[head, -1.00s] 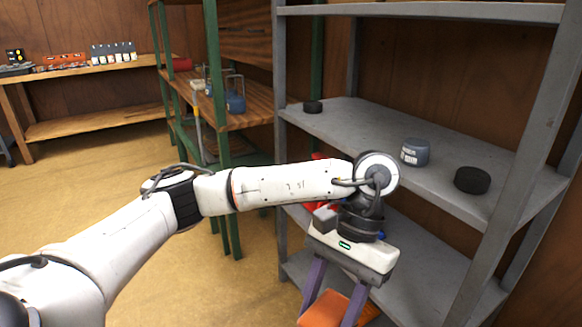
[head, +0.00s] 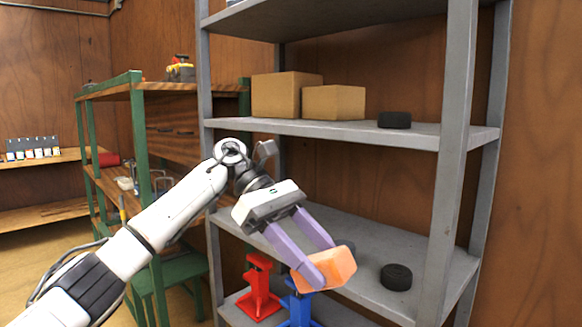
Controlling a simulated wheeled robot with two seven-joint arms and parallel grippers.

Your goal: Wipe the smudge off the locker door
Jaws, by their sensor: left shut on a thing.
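My left gripper (head: 322,262) is shut on an orange block-like pad (head: 334,269), which looks like a sponge. It holds the pad in the air in front of the grey metal shelf's middle board. The purple fingers point down and to the right, with the pad tilted between them. No locker door and no smudge show in the head view. My right gripper is not in view.
The grey shelf (head: 459,150) holds two cardboard boxes (head: 275,95), (head: 333,102) and black round pucks (head: 394,120), (head: 396,277). Red (head: 258,287) and blue (head: 299,308) jack stands are low down. A green-framed wooden rack (head: 137,125) stands left. Open floor lies at lower left.

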